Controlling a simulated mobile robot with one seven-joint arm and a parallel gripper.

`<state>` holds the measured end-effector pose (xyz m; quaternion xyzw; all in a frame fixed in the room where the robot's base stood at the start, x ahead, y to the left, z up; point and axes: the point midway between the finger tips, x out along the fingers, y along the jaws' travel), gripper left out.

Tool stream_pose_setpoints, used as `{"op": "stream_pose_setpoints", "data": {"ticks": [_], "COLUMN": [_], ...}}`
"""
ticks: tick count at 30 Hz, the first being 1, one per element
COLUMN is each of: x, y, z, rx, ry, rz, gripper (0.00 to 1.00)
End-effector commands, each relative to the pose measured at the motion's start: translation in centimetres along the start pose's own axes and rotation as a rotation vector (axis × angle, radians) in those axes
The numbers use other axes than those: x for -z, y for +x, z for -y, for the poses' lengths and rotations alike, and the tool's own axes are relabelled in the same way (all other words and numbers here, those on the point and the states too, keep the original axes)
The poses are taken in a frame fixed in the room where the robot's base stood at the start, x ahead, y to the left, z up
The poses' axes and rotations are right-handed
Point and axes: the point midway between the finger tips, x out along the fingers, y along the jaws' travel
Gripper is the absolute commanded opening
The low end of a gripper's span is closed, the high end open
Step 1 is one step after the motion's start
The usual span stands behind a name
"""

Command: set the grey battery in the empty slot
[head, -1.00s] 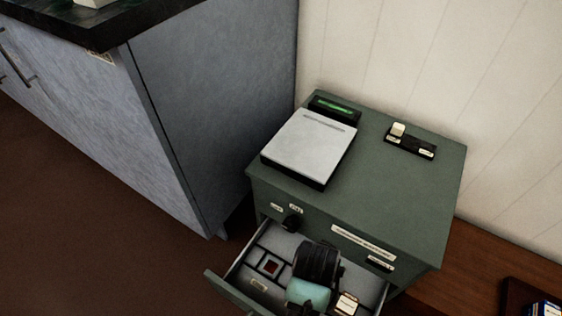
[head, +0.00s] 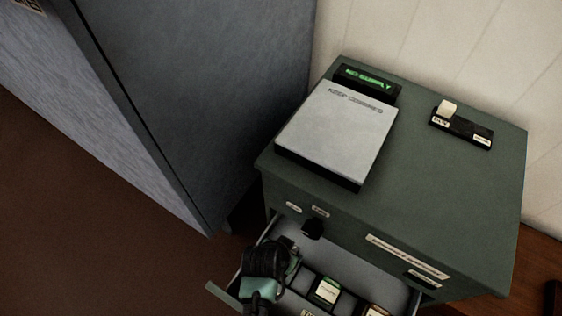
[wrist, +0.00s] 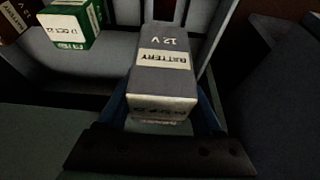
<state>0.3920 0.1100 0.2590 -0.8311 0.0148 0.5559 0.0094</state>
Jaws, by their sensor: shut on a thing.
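The grey battery (wrist: 163,75), labelled "BATTERY 12 V", is between the fingers of my gripper (wrist: 163,108) in the wrist view. My gripper is shut on it. In the head view my gripper (head: 285,250) is at the left part of the open drawer (head: 335,262), and my dark wrist covers that area. The empty slot is hidden under my arm there. I cannot tell whether the battery is above the slot or partly in it. A green and white battery (head: 327,291) sits in the drawer to the right; it also shows in the wrist view (wrist: 72,25).
Another battery with a brown top (head: 376,311) is further right in the drawer. The green cabinet (head: 440,200) carries a white-lidded box (head: 338,130), a display (head: 367,82) reading "NO SUPPLY" and a black switch (head: 461,127). A grey-blue cupboard (head: 190,100) stands left.

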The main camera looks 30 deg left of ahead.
Motion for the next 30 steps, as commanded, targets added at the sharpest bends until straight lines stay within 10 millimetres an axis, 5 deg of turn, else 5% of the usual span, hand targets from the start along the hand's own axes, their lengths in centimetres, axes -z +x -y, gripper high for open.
{"op": "stream_pose_setpoints", "data": {"ticks": [12,25,30], "x": [-2.2,-3.7,-3.7], "y": [5.5,9.3,9.4], "z": [0.1,0.1,0.1], "rx": [0.001,0.001,0.002], "ry": [-0.001,0.0,0.0], "rz": [-0.002,-0.003,-0.004], "gripper": [0.0,0.0,0.0]}}
